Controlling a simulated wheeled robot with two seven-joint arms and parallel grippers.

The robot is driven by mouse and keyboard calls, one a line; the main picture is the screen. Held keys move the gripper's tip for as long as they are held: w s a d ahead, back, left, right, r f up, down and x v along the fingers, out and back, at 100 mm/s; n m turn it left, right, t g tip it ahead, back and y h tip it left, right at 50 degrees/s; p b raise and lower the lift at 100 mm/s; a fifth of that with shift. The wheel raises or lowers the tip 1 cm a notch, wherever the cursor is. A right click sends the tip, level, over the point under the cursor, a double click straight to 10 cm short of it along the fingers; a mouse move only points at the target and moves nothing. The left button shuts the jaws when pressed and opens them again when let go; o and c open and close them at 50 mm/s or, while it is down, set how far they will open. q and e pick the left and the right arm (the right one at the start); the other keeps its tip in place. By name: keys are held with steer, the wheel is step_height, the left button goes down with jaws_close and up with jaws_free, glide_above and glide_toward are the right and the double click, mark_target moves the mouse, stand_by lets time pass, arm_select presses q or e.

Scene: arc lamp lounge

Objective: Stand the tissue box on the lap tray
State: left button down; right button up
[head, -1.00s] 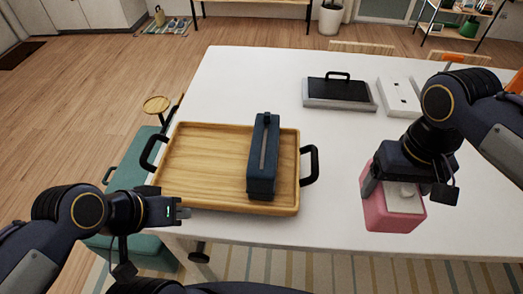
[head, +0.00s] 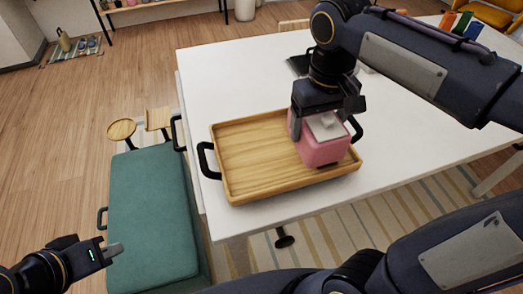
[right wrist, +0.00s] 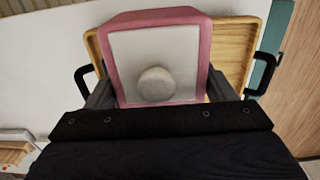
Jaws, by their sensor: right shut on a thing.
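The pink tissue box (head: 323,152) with a pale top is upright in my right gripper (head: 322,118), whose fingers close on its sides. It overlaps the right part of the wooden lap tray (head: 250,162); I cannot tell whether it touches the tray. In the right wrist view the tissue box (right wrist: 158,52) lies between the fingers, with the tray (right wrist: 237,45) behind it. The tray's left and middle floor is bare; its right part is hidden by box and gripper. My left gripper (head: 113,249) is low at the left, away from the tray, its opening unclear.
The tray rests on the white table (head: 205,90), which is clear to its left rear. A teal bench (head: 155,215) stands left of the table, with small round and square wooden stools (head: 121,129) behind it. A dark flat item (head: 298,65) is partly hidden behind my right arm.

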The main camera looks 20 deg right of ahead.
steer(key=shift+w+a, duration=0.15)
steer(key=shift+a, duration=0.15)
steer(key=w+a+f+p, duration=0.1)
steer(key=w+a+f, duration=0.2)
steer(key=w+a+f+p, duration=0.1)
steer(key=w+a+f, duration=0.1)
steer(key=w+f, duration=0.1)
steer(key=w+a+f+p, duration=0.1)
steer(key=w+a+f, duration=0.2)
steer(key=w, duration=0.1)
steer(key=shift+a+f, duration=0.2)
steer(key=shift+a, duration=0.15)
step_height(320, 180, down, 3)
steer(key=shift+w+a+f, duration=0.1)
steer(key=shift+a, duration=0.05)
steer(key=shift+f, duration=0.2)
steer(key=shift+f, duration=0.2)
steer(key=o, duration=1.2)
